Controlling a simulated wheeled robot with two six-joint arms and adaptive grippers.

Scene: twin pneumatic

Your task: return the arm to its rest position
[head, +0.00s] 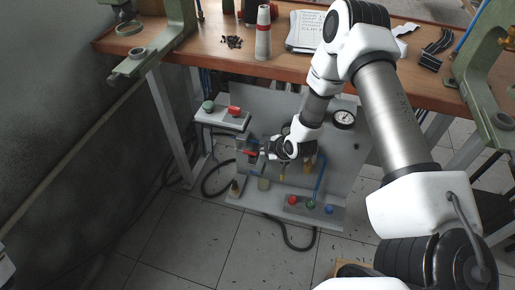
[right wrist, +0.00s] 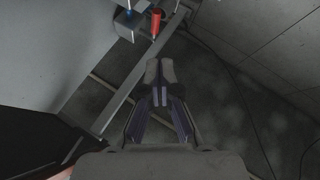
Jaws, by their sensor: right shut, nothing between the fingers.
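My right arm reaches in from the lower right and bends down to the pneumatic panel under the bench. My right gripper (head: 255,148) is at the left part of the grey panel (head: 350,160) in the head view. In the right wrist view the same gripper (right wrist: 159,72) has its fingertips together, with nothing between them. A red handle-like part (right wrist: 155,24) stands just beyond the fingertips there, seemingly apart from them. My left gripper is not in view.
A wooden bench (head: 205,50) with green clamps stands above the panel. A button box (head: 315,208) is at the panel's lower right; another box (head: 222,117) with green and red buttons is left. A gauge (head: 343,118) and hoses are nearby.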

